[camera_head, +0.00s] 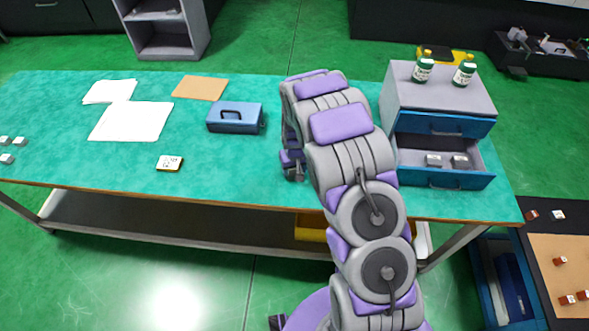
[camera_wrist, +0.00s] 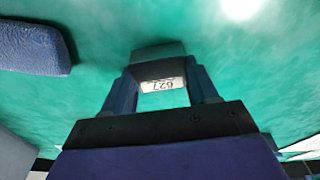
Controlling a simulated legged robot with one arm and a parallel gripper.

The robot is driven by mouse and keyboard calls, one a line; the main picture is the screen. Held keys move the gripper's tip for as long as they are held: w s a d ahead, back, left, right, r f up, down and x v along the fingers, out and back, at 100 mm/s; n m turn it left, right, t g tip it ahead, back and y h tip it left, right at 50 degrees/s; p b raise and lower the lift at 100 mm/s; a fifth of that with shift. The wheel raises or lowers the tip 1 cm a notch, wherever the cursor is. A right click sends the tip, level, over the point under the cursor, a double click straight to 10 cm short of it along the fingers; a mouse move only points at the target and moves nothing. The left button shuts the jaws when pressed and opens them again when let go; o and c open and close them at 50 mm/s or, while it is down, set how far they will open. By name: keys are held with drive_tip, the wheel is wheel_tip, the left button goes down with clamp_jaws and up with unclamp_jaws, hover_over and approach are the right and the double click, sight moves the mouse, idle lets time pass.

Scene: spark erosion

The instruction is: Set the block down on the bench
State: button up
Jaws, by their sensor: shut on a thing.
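The block (camera_wrist: 162,84) is in the wrist view, between the fingers of my gripper (camera_wrist: 161,92). It has a pale face with an upside-down label that looks like "627". My gripper is shut on it. In the head view my gripper (camera_head: 292,168) is low over the teal-topped bench (camera_head: 235,178), between the blue case and the drawer cabinet. The block is hidden or too small to make out there. I cannot tell whether it touches the bench. The bench top also fills most of the wrist view (camera_wrist: 105,32).
A blue case (camera_head: 235,117) lies left of my gripper. A grey cabinet (camera_head: 440,93) with an open lower drawer (camera_head: 455,180) stands right, with two bottles on top. A small labelled box (camera_head: 170,163) and white papers (camera_head: 132,121) lie further left. The bench front is clear.

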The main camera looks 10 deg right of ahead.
drive_tip(key=o, duration=1.5)
drive_tip(key=shift+d, duration=0.1)
drive_tip(key=s+r+p, duration=0.1)
drive_tip(key=s+r, duration=0.4)
drive_tip(key=r, duration=0.5)
drive_tip(key=s+r+p, duration=0.1)
drive_tip(key=s+r, duration=0.3)
drive_tip(key=r, duration=0.7)
drive_tip(key=s+r+g, duration=0.1)
drive_tip(key=s+r, duration=0.2)
drive_tip(key=s, duration=0.8)
drive_tip(key=s+r+g, duration=0.1)
drive_tip(key=s+r, duration=0.3)
drive_tip(key=s, duration=0.7)
drive_tip(key=s+r+g, duration=0.1)
drive_tip(key=s+r, duration=0.3)
drive_tip(key=s, duration=0.7)
drive_tip(key=shift+r+m+g, duration=0.2)
drive_tip(key=shift+m+g, duration=0.1)
drive_tip(key=shift+m, duration=0.1)
